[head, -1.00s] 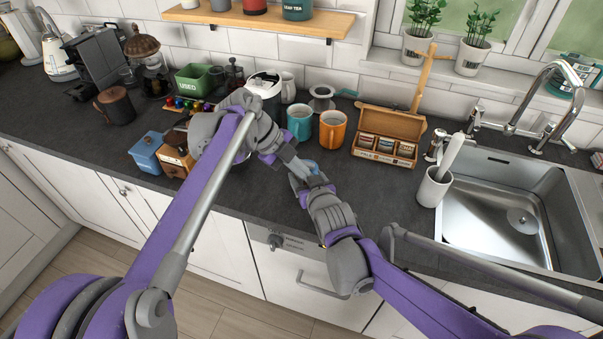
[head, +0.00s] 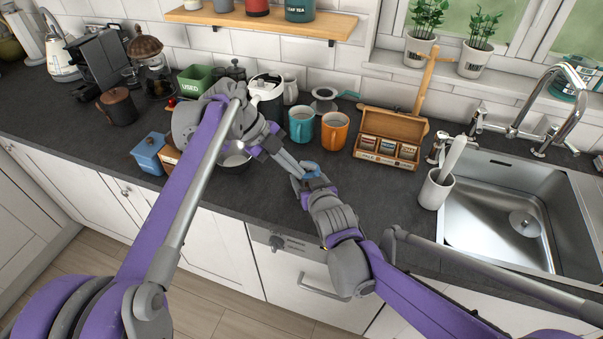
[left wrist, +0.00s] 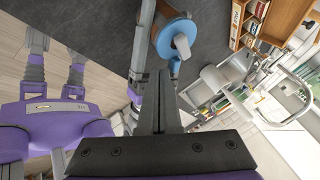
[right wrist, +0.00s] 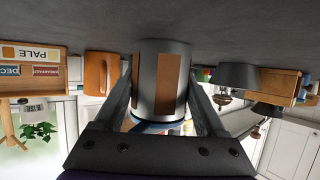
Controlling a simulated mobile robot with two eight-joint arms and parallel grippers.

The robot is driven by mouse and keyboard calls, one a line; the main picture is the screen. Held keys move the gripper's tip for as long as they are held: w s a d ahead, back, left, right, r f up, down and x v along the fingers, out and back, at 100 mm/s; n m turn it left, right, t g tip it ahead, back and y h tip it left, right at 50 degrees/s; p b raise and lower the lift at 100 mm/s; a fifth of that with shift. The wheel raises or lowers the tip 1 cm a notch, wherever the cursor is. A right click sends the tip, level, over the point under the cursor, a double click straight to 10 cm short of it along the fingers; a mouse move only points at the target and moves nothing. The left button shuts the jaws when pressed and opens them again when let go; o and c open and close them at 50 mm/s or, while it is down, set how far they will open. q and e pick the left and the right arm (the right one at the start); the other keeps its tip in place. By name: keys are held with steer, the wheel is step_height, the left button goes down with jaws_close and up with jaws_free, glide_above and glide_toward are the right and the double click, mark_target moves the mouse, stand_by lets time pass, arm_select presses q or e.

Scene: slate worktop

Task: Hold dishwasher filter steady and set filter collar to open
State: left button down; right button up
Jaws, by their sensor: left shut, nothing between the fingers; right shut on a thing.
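The dishwasher filter is a grey cylinder with brown mesh panels (right wrist: 163,85) and a blue collar at one end. My right gripper (right wrist: 165,95) is shut on the filter, one finger on each side of its body. In the head view the blue collar (head: 312,169) shows at the right gripper's tips, above the front of the worktop. In the left wrist view the collar (left wrist: 176,37) is a blue ring with a tab. My left gripper (left wrist: 160,80) is shut and empty, its tips close beside the tab. I cannot tell whether they touch it.
A teal mug (head: 301,125) and an orange mug (head: 334,131) stand behind the grippers. A wooden tea box (head: 388,136) is to their right, then a utensil crock (head: 434,189) and the sink (head: 515,265). The worktop between the grippers and crock is clear.

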mark_target(313, 175)
arm_select(q)
steer(key=v, duration=0.7)
steer(key=shift+n, duration=0.3)
steer(key=x, duration=1)
steer(key=shift+s+d, duration=0.3)
steer(key=shift+d, duration=0.25)
steer(key=shift+w+d, duration=0.3)
steer(key=shift+d, duration=0.4)
steer(key=shift+a, duration=0.1)
arm_select(e)
steer(key=shift+a, duration=0.15)
